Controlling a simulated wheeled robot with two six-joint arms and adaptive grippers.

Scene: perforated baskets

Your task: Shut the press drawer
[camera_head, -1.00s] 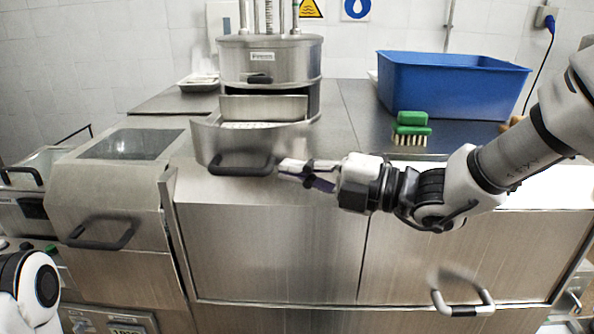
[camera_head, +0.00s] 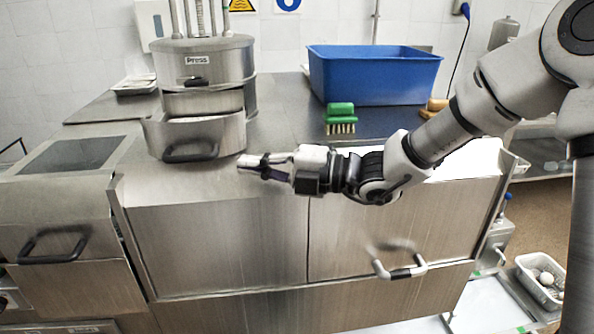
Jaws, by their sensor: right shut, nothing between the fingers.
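The steel press (camera_head: 205,62) stands on the counter at the upper left, labelled "Press". Its drawer (camera_head: 220,133) sticks out at the front, partly open. The drawer's dark handle (camera_head: 190,153) is on its front face. My right gripper (camera_head: 254,166) is shut and empty. Its fingers point left, to the right of the handle and close to the drawer's front right corner. A gap shows between the fingertips and the handle. My left gripper is out of view.
A blue tub (camera_head: 372,78) and a green brush (camera_head: 340,115) stand on the counter to the right of the press. A steel unit with a dark handle (camera_head: 52,247) is at the left. The countertop in front of the drawer is clear.

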